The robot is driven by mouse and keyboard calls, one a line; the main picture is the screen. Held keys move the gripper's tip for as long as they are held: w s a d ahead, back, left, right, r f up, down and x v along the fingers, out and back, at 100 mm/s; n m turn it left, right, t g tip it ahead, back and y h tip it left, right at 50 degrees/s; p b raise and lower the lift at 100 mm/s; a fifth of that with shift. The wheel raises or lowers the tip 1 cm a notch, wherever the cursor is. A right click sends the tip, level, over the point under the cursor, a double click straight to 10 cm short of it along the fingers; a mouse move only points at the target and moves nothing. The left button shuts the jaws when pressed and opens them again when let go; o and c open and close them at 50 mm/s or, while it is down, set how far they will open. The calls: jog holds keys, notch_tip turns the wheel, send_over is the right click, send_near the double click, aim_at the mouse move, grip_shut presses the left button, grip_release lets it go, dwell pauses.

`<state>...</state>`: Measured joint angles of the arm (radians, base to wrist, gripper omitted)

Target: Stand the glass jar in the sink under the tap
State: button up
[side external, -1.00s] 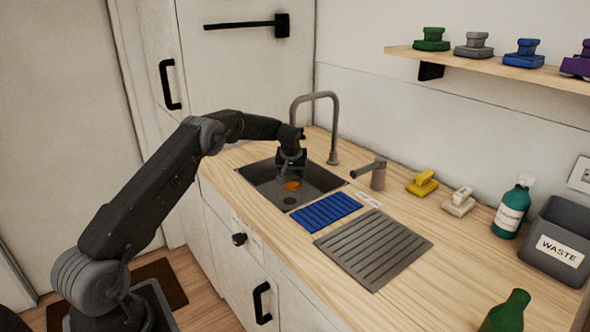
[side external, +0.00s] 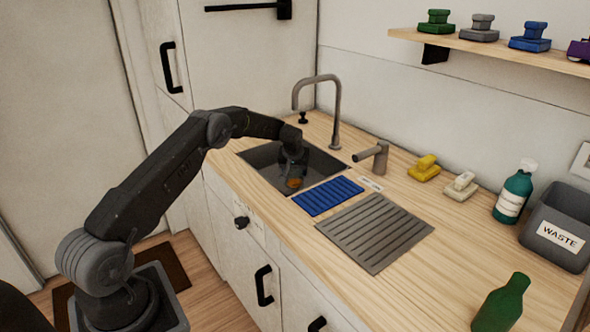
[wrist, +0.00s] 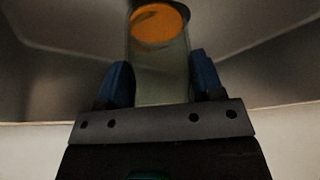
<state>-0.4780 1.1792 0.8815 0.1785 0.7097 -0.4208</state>
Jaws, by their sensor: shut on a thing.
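My gripper (side external: 292,170) reaches down into the dark grey sink (side external: 326,164) and is shut on the glass jar. In the wrist view the blue-padded fingers of my gripper (wrist: 162,78) press on both sides of the clear, greenish jar (wrist: 163,62). An orange patch (wrist: 158,24) shows at its far end; it also shows low in the sink in the side view (side external: 294,183). I cannot tell whether the jar touches the sink floor. The tall curved grey tap (side external: 337,110) stands behind the sink, its spout bending over toward it.
A blue ribbed mat (side external: 327,196) and a grey ribbed drainer (side external: 375,232) lie right of the sink. A grey dispenser-like fixture (side external: 378,157), yellow (side external: 424,168) and cream (side external: 460,187) items, bottles (side external: 514,192) and a waste bin (side external: 558,228) stand farther right.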

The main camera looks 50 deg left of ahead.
jog(key=shift+f, duration=0.6)
jog(key=o, duration=1.2)
jog(key=v, duration=1.4)
jog(key=s+d+r+m+t+h, duration=0.1)
jog(key=s+d+r+m, duration=0.1)
jog(key=s+d+r, duration=0.5)
jog(key=s+d+r+m, duration=0.2)
jog(key=s+d+r, duration=0.3)
jog(key=d+r, duration=0.45)
jog(key=s+d+m, duration=0.1)
jog(key=s+d, duration=0.3)
jog(key=s, duration=0.4)
jog(key=s+d+f+m+t+h, duration=0.1)
jog(key=s+d, duration=0.3)
jog(key=s, duration=0.4)
jog(key=s+d+m+h, duration=0.1)
jog(key=s+d+m, duration=0.2)
jog(key=s, duration=0.5)
jog(key=shift+d+f, duration=0.2)
jog(key=shift+d, duration=0.55)
